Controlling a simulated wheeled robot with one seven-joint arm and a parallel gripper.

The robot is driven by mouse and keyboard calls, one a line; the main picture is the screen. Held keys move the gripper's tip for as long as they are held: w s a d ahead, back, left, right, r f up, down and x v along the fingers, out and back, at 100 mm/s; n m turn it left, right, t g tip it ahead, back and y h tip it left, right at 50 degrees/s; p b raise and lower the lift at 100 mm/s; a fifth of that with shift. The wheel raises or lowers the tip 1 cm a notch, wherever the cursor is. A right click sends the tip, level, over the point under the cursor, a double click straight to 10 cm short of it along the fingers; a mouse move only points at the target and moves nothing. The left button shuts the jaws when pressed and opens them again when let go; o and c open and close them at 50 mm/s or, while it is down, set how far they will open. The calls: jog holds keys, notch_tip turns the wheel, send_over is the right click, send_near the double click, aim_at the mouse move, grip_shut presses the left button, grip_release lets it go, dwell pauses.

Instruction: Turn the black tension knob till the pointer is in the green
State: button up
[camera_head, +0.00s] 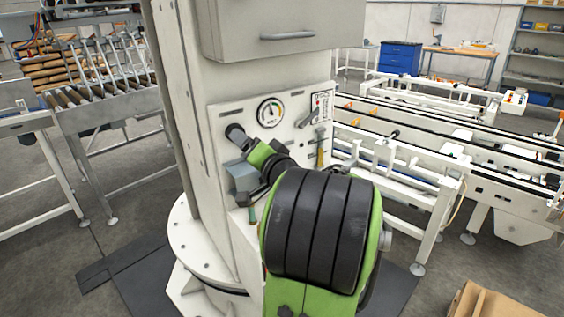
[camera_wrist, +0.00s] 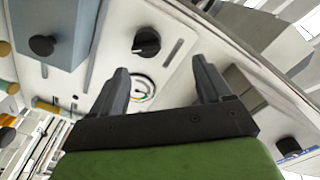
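The black tension knob (camera_wrist: 146,42) has a pale mark and sits on the white panel (camera_wrist: 200,30). In the wrist view it lies just beyond my gripper (camera_wrist: 160,72), whose two dark fingers are spread wide with nothing between them. The round gauge (camera_head: 270,112) is beside the knob; it also shows in the wrist view (camera_wrist: 142,88), between the fingers and partly hidden by my gripper. The gauge has a coloured arc, but its pointer is too small to read surely. In the head view my gripper (camera_head: 248,146) is close to the panel, left of and below the gauge.
A grey box (camera_wrist: 60,25) with another black knob (camera_wrist: 42,46) is beside the tension knob. A lever plate (camera_head: 320,106) is right of the gauge. A cabinet with a handle (camera_head: 287,35) is above. Roller conveyors (camera_head: 100,90) and white rails (camera_head: 400,160) flank the column.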

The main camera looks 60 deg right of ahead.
jog(key=b+v, duration=0.1)
jog(key=v, duration=0.6)
jog(key=shift+a+r, duration=0.25)
jog(key=shift+a, duration=0.05)
jog(key=shift+n, duration=0.3)
jog(key=w+d+n+b, duration=0.1)
jog(key=w+d+n, duration=0.2)
jog(key=w, duration=0.1)
jog(key=w+d+f+n+b, duration=0.1)
jog(key=w+d+n+b, duration=0.1)
jog(key=w, duration=0.3)
jog(key=w+d+n+b, duration=0.2)
jog(key=w+d+n, duration=0.1)
jog(key=w+n, duration=0.2)
jog(key=shift+w+d+f+h, duration=0.1)
jog(key=shift+d+f+h, duration=0.2)
jog(key=shift+d+f, duration=0.1)
